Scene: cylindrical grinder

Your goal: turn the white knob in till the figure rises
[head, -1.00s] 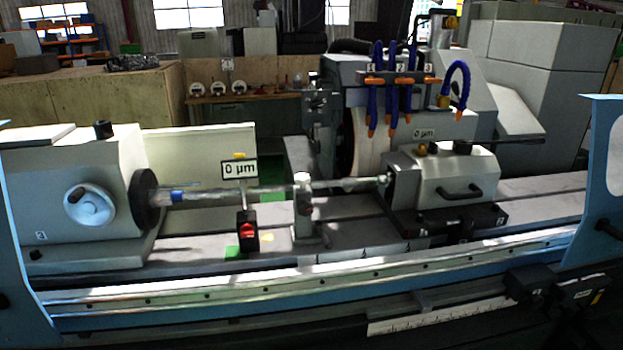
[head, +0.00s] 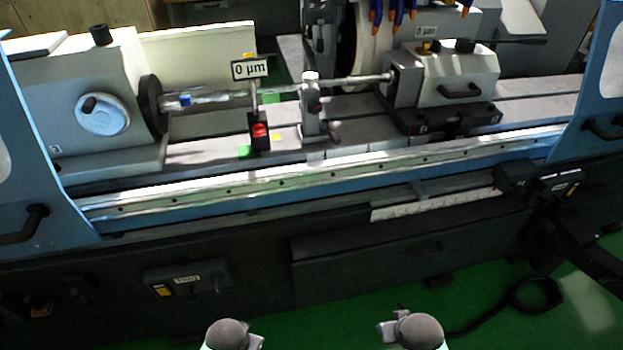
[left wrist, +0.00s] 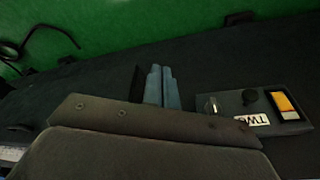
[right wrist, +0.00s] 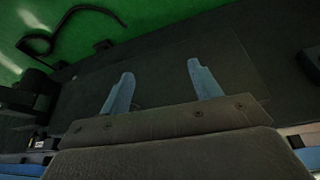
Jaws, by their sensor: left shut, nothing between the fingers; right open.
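A pale, white-topped knob (head: 310,77) stands on the steady rest (head: 313,120) around the middle of the long workpiece (head: 225,94). The figure on the sign (head: 250,69) just left of it reads 0 µm. My left gripper (left wrist: 162,72) is shut and empty, in front of the machine's dark lower front. My right gripper (right wrist: 160,69) is open and empty, also before the dark front. Neither gripper's fingers show in the head view, and both are away from the knob.
A white handwheel (head: 103,115) is on the headstock at left. The tailstock (head: 455,75) is at right. A blue front rail with a pale strip (head: 330,172) runs before the bed. A small control box (head: 187,278) sits low on the front. A black cable (head: 530,295) lies on the green floor.

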